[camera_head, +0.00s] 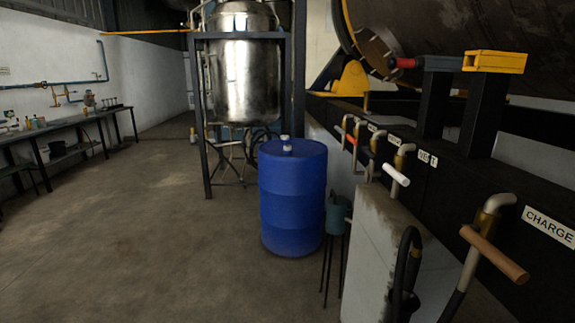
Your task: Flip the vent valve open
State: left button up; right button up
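A row of hand valves with bent metal spouts and bar handles runs along the dark beam at the right. The nearest has a tan handle (494,254) beside a label reading CHARGE (549,226). Behind it is a valve with a white handle (396,174). Farther back are a valve with a brownish handle (364,151) and one with an orange-red handle (350,138). Neither of my grippers is in view.
A blue drum (292,200) stands mid-floor, left of a low pale wall (383,255) under the valves. A black hose (404,270) loops in front. A steel tank (243,80) stands behind in a frame. A workbench (60,126) lines the left wall. The left floor is clear.

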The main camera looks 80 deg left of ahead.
aim_at(389, 168)
jog(key=u, duration=1.85)
